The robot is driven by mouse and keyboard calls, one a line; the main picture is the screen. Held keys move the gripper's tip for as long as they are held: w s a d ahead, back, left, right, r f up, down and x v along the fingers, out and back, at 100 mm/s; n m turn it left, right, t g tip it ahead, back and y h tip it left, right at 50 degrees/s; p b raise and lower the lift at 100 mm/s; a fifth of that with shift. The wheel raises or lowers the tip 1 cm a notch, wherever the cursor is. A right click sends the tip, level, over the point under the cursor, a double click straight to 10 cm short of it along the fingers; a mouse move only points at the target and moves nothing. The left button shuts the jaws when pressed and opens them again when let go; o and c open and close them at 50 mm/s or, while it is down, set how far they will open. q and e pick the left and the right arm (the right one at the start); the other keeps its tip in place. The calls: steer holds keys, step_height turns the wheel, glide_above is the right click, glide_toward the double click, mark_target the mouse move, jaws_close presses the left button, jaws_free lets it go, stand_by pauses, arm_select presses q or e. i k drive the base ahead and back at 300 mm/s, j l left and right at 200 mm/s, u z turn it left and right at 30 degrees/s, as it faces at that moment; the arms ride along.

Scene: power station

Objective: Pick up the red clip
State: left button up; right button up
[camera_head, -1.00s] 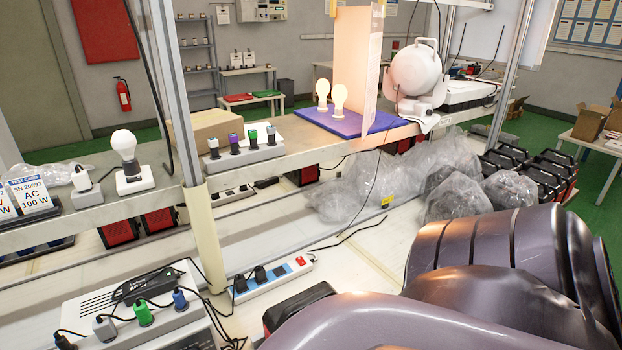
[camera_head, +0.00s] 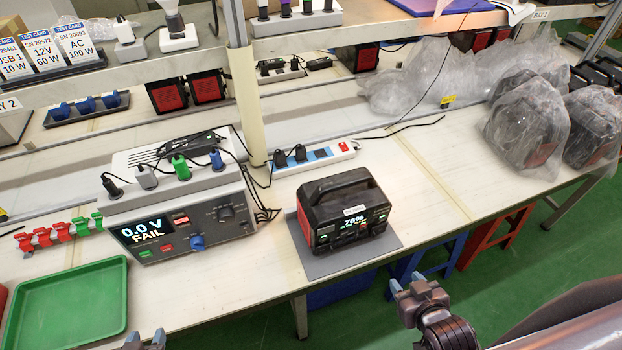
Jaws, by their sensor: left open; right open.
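Several red clips sit in a row on the table at the left, including a red clip (camera_head: 63,231) nearest the green clips, a middle red clip (camera_head: 43,237) and a leftmost red clip (camera_head: 25,242). Green clips (camera_head: 82,227) continue the row at its right end, beside the tester. My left gripper (camera_head: 145,342) is open at the bottom edge, mostly cut off, below and right of the clips and apart from them. My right gripper (camera_head: 413,285) is open and empty in front of the table, far to the right of the clips.
A green tray (camera_head: 118,300) lies in front of the clips. The tester (camera_head: 190,262) reading "0.0 V FAIL" stands right of them. A black power unit (camera_head: 345,195) sits on a grey mat (camera_head: 310,266). Bagged units (camera_head: 520,115) stand at the right.

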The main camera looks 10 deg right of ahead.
mark_target(62, 228)
steer(key=z, duration=0.65)
steer(key=u, duration=2)
steer(key=j, duration=0.45)
steer(key=i+j, duration=0.1)
steer(key=j, duration=0.35)
steer(key=j+z, duration=0.65)
steer(key=i+l, duration=0.05)
